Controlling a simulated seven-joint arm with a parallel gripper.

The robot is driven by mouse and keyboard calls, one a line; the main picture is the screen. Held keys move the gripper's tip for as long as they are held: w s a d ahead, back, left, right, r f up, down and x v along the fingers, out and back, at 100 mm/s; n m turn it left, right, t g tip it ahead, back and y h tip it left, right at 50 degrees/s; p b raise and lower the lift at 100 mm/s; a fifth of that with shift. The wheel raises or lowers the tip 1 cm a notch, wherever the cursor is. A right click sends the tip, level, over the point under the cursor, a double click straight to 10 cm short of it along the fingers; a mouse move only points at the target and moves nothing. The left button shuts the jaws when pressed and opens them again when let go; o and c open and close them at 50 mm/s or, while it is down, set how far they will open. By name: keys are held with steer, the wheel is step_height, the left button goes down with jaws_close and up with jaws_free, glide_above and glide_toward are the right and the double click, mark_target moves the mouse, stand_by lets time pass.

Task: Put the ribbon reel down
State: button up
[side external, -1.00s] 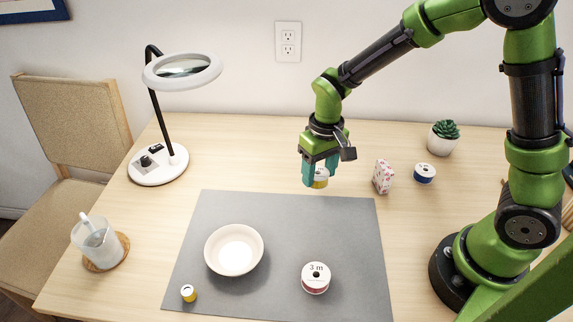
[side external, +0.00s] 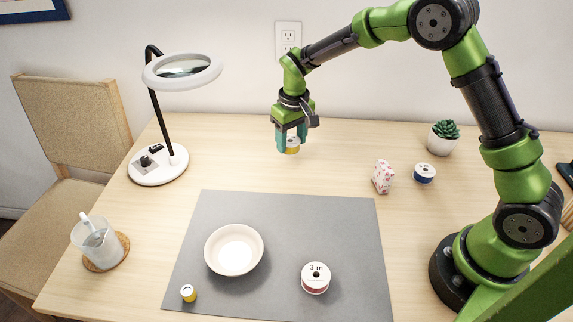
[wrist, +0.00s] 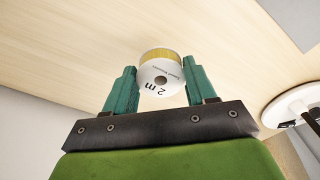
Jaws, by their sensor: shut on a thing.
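My gripper (side external: 291,143) is shut on a small ribbon reel (side external: 292,146) with yellow ribbon and a white face. In the wrist view the reel (wrist: 160,75) sits between the two teal fingers, and its face reads "2 m". My gripper holds it above the back part of the wooden table (side external: 240,165), behind the grey mat (side external: 300,225). A red-and-white reel marked "3 m" (side external: 315,278) stands on the mat at the front right. A blue-and-white reel (side external: 424,173) stands on the table at the right.
A white bowl (side external: 250,240) and a small yellow spool (side external: 188,293) are on the mat. A magnifier lamp (side external: 160,176) stands back left, a mug (side external: 98,243) front left. A patterned box (side external: 382,177) and a potted plant (side external: 443,138) are right. The table around the gripper is clear.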

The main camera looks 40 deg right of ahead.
glide_above(274, 151)
steer(key=shift+f, duration=2.1)
steer(key=shift+f, duration=0.1)
steer(key=o, duration=1)
